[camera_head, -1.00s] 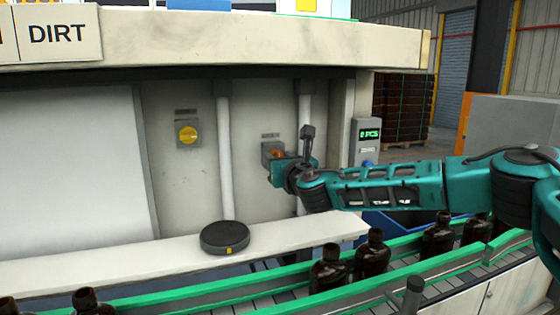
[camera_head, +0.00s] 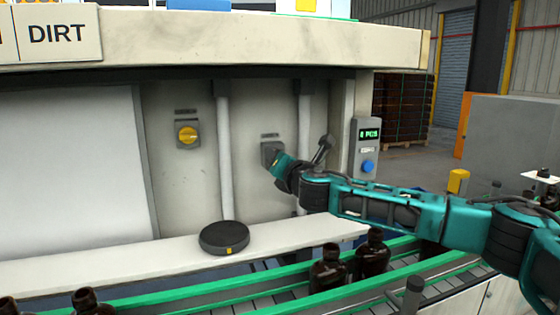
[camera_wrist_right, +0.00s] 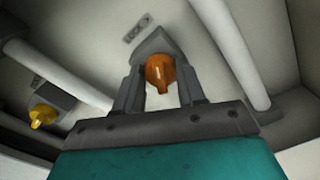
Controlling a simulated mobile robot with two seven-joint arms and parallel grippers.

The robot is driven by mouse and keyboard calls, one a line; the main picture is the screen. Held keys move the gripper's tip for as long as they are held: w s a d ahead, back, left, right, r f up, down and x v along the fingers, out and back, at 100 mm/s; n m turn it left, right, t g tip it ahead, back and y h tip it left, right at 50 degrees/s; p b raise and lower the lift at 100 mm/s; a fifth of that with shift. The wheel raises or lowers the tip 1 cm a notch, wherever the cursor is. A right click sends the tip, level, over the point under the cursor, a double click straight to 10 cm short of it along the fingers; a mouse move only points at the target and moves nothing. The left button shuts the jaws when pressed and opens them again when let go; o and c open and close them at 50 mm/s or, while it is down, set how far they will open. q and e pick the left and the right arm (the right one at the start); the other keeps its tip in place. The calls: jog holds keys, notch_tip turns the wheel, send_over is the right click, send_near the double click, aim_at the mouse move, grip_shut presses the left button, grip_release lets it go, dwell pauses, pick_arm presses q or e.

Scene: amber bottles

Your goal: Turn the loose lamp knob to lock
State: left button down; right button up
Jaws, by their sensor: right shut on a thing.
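The orange knob (camera_wrist_right: 160,72) sits on a small grey box on the wall, with a white mark on its face. In the right wrist view it is between the two fingers of my right gripper (camera_wrist_right: 157,88), which is shut on it. In the head view the grey box (camera_head: 270,150) shows, but my right gripper (camera_head: 279,161) hides the knob. A second knob, yellow (camera_head: 187,134), is on another box to the left; it also shows in the right wrist view (camera_wrist_right: 42,116). My left gripper is out of view.
White vertical pipes (camera_head: 225,150) flank the grey box. A black round puck (camera_head: 224,237) lies on the white ledge (camera_head: 120,256) below. Brown bottles (camera_head: 328,268) stand on the green-railed conveyor in front. A panel with a blue button (camera_head: 368,165) is at the right.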

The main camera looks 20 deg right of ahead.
jog(key=shift+m, duration=0.4)
jog(key=o, duration=1)
jog(key=shift+o, duration=0.2)
jog(key=shift+s, duration=0.1)
jog(key=s, duration=1.2)
jog(key=shift+s+d+b, duration=0.25)
jog(key=shift+s+b, duration=0.15)
jog(key=shift+b, duration=0.05)
